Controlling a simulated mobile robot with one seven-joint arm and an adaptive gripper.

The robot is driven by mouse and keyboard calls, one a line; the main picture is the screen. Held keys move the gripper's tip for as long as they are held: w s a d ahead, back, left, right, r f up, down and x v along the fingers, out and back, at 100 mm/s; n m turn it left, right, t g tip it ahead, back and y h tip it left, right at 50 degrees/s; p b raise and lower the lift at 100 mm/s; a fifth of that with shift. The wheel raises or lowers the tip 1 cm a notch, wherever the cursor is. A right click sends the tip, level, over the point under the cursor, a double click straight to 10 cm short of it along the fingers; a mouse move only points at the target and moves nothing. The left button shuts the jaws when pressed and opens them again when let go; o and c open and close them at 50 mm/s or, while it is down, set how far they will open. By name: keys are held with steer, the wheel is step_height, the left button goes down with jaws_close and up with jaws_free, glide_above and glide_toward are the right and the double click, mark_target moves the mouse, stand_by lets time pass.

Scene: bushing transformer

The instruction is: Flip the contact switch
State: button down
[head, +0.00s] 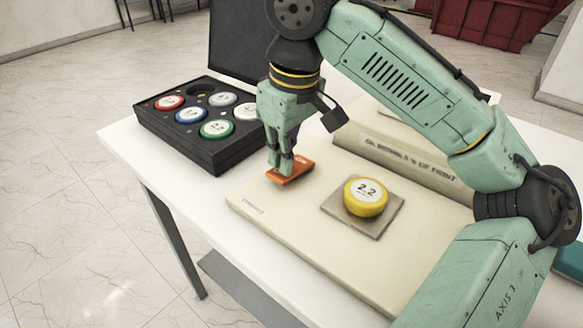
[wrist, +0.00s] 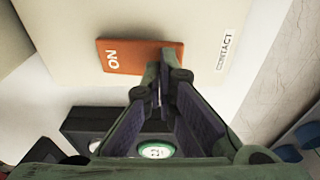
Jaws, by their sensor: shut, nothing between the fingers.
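The contact switch (head: 291,170) is an orange rocker plate on the beige panel, next to a small printed label. It also shows in the wrist view (wrist: 127,57), with "ON" lettered at its left end and the label "CONTACT" (wrist: 227,49) to its right. My gripper (head: 285,173) points down at the switch in the head view. In the wrist view my gripper (wrist: 165,62) has its fingertips together at the right end of the switch, overlapping it. Nothing is held. Whether the fingertips touch the switch cannot be told.
A yellow disc marked 2.2 (head: 366,197) sits on a grey square pad (head: 386,219) on the beige panel (head: 310,240). A black open case (head: 185,153) with several coloured discs stands left on the white table (head: 170,179). A raised beige block (head: 390,150) stands behind.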

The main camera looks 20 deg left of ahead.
steer(key=shift+f, duration=0.5)
steer(key=shift+r, duration=0.1)
step_height(320, 180, up, 7)
steer(key=p, duration=0.7)
stand_by(0.6)
